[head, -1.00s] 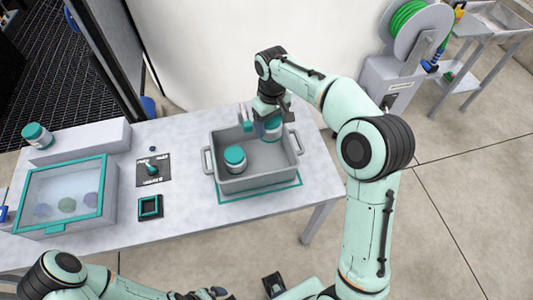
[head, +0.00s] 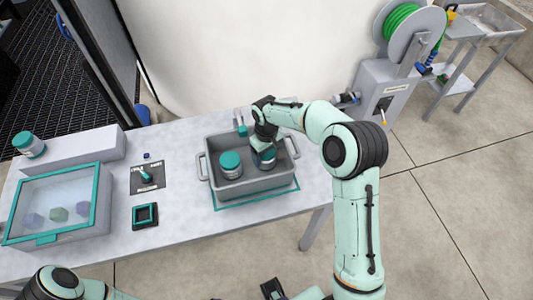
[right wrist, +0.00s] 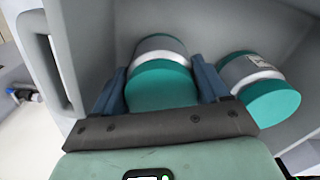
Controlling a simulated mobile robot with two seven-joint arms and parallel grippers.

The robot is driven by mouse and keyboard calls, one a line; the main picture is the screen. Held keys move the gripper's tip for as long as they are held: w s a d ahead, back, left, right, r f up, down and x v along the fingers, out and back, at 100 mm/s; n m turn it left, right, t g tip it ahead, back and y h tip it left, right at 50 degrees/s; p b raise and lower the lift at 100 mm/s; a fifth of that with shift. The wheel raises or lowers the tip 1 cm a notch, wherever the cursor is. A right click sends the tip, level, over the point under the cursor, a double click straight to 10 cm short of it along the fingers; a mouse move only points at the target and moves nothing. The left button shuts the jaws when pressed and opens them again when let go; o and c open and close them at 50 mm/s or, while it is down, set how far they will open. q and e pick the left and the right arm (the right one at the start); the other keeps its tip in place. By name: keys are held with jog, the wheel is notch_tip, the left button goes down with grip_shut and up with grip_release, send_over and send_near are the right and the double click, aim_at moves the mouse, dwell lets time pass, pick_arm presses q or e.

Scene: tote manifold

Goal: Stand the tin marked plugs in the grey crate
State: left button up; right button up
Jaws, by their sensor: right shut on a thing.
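The grey crate (head: 223,192) stands on the table. My right gripper (head: 264,151) is inside its right half, pointing down, shut on a tin with a teal lid (head: 268,162). In the right wrist view the held tin (right wrist: 160,48) sits between the two blue fingers of the gripper (right wrist: 160,85). It looks roughly upright and low in the crate; whether it touches the floor I cannot tell. A second teal-lidded tin (head: 230,163) stands in the left half of the crate, apart from the held one, and also shows in the right wrist view (right wrist: 262,88). No label is readable.
A clear-lidded case (head: 55,205), a switch plate (head: 147,177) and a small dark square frame (head: 145,216) lie left of the crate. A hose reel (head: 408,32) stands at the right, off the table.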

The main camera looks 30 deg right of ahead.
jog(key=shift+f, duration=0.2)
jog(key=o, duration=0.8)
jog(key=shift+r, duration=0.1)
jog(key=shift+r, duration=0.2)
notch_tip(320, 180, up, 12)
jog(key=shift+f+p, duration=0.1)
jog(key=shift+p, duration=0.5)
